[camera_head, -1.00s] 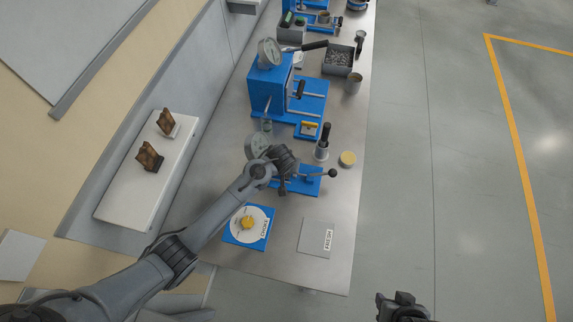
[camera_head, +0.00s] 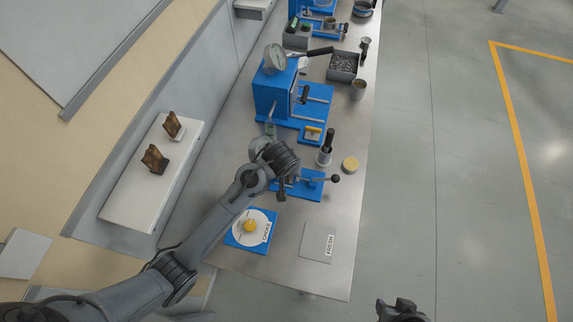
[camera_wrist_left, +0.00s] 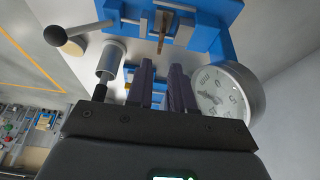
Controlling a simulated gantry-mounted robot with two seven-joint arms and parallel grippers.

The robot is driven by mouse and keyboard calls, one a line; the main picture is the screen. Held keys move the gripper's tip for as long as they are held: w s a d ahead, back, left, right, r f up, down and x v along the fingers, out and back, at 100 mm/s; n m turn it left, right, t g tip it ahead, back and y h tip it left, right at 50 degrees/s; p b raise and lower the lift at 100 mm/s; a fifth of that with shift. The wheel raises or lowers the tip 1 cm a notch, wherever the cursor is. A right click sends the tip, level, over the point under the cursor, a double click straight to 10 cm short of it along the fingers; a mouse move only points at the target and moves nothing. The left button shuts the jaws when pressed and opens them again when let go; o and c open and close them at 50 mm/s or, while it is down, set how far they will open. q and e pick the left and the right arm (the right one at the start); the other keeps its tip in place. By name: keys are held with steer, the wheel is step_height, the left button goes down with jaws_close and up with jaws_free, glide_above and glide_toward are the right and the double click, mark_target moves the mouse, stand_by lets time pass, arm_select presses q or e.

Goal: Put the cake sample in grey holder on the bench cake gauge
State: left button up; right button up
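Two brown cake samples stand on the white shelf (camera_head: 130,203) at the left. The farther cake sample (camera_head: 171,123) sits in a light grey holder (camera_head: 177,134); the nearer one (camera_head: 152,154) sits in a dark holder (camera_head: 159,167). The blue bench cake gauge (camera_head: 311,188) with a black ball lever is on the bench. Its round dial (camera_wrist_left: 220,95) shows in the left wrist view. My left gripper (camera_head: 274,158) is above the gauge; its two fingers (camera_wrist_left: 166,75) are apart with nothing visible between them. My right gripper (camera_head: 400,308) is at the bottom edge, partly cut off.
A blue press (camera_head: 276,92) with a dial stands farther back. A metal cup (camera_head: 324,157) and a tan disc (camera_head: 350,164) lie beyond the gauge. The CHOKE dial plate (camera_head: 240,225) and FRESH pad (camera_head: 317,243) are at the near end. Open floor lies right of the bench.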

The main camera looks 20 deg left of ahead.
arm_select(q)
steer(key=s+a+r+m, duration=0.1)
steer(key=s+a, duration=0.1)
steer(key=s, duration=1.1)
steer(key=s+a+r+m, duration=0.1)
steer(key=s+a+m, duration=0.1)
steer(key=s, duration=1.1)
steer(key=shift+s+a+m+g+h, duration=0.3)
steer(key=shift+a+g+h, duration=0.1)
steer(key=shift+a, duration=0.35)
steer(key=shift+r, duration=0.1)
step_height(320, 180, up, 12)
steer(key=p, duration=1.2)
